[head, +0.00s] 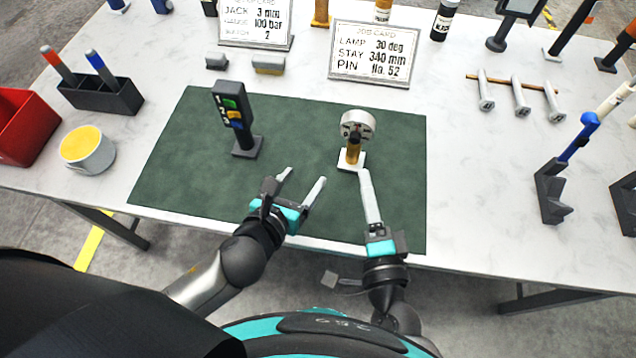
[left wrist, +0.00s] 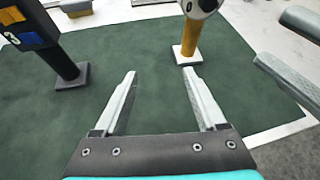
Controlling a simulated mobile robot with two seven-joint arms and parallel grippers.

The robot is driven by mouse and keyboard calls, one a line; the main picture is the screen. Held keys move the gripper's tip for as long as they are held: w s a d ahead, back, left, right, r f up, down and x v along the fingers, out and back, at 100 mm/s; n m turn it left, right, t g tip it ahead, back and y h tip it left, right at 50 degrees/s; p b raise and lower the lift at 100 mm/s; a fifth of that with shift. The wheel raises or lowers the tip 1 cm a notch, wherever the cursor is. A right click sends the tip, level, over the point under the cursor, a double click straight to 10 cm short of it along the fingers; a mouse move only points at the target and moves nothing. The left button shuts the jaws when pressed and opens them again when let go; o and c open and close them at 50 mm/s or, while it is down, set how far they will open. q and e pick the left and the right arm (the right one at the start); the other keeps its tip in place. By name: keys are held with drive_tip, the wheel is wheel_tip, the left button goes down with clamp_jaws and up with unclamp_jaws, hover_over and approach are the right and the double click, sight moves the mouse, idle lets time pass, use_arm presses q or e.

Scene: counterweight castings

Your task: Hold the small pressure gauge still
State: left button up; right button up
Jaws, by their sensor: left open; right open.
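The small pressure gauge (head: 357,125) has a round silver head on a brass stem above a white square base. It stands upright on the green mat (head: 190,165), right of centre. In the left wrist view its brass stem (left wrist: 190,38) shows at the top, with the head partly cut off. My left gripper (head: 304,178) is open and empty over the mat, left of and nearer than the gauge. My right gripper (head: 365,180) is just in front of the gauge's base in the head view; one finger hides the other, and nothing shows in it.
A dark post with numbered coloured buttons (head: 233,112) stands on the mat's left half. Two job cards (head: 372,55) stand behind the mat. A tin with a yellow top (head: 88,150) is at left, a blue-topped tool in a dark stand (head: 552,190) at right.

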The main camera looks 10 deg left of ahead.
sight(350, 155)
use_arm(q)
drive_tip(key=d, duration=0.1)
drive_tip(key=d+m+h, duration=0.1)
drive_tip(key=d+r+m, duration=0.1)
drive_tip(key=shift+s+d+h, duration=0.1)
drive_tip(key=shift+s+h, duration=0.25)
drive_tip(key=shift+h, duration=0.05)
drive_tip(key=shift+d+m, duration=0.3)
drive_tip(key=shift+m, duration=0.1)
drive_tip(key=shift+w+d+f, duration=0.1)
drive_tip(key=shift+w+d, duration=0.1)
drive_tip(key=x, duration=1.4)
drive_tip(key=shift+w+d, duration=0.15)
drive_tip(key=shift+w, duration=0.05)
clamp_jaws()
